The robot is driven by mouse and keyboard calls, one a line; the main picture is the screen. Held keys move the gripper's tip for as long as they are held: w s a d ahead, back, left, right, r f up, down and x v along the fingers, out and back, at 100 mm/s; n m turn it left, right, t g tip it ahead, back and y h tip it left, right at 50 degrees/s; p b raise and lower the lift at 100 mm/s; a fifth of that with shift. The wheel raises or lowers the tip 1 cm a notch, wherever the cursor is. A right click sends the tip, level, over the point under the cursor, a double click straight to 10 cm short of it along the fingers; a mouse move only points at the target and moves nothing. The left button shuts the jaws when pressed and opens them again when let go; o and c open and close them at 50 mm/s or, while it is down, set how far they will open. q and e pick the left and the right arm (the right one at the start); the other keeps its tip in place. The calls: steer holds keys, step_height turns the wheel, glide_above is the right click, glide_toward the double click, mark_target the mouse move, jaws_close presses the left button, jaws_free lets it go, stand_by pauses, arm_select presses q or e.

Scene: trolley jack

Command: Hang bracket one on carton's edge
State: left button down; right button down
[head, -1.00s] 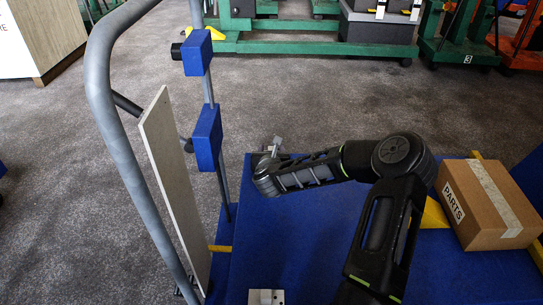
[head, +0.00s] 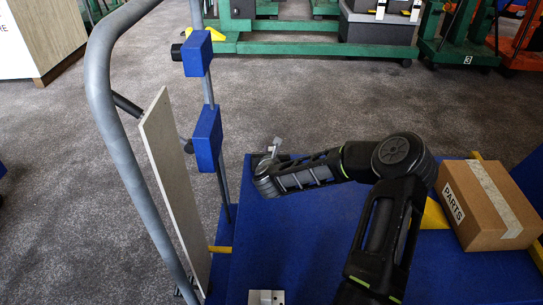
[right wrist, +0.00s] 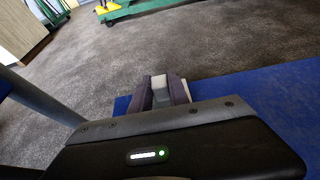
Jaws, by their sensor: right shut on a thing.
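My right gripper (head: 273,155) is at the far edge of the blue deck, at the end of my dark arm. It is shut on a small grey bracket (head: 276,145), which sticks up past the fingers. In the right wrist view the two dark fingers (right wrist: 160,92) have the light grey bracket (right wrist: 159,82) between them. I cannot tell which number this bracket bears. The brown carton (head: 492,205), marked PARTS and taped along its top, sits on the deck at the right, well apart from the gripper. My left gripper is not in view.
The blue deck (head: 300,235) is mostly bare. A second pale metal piece (head: 266,297) lies at its near edge. A grey tube handle (head: 105,100), a pale board (head: 175,190) and blue blocks (head: 207,138) on a post stand at the left. A yellow piece (head: 434,214) lies beside the carton.

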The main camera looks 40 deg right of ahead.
stand_by(0.3)
step_height(320, 180, up, 10)
steer(key=p, duration=0.4)
steer(key=shift+p, duration=0.35)
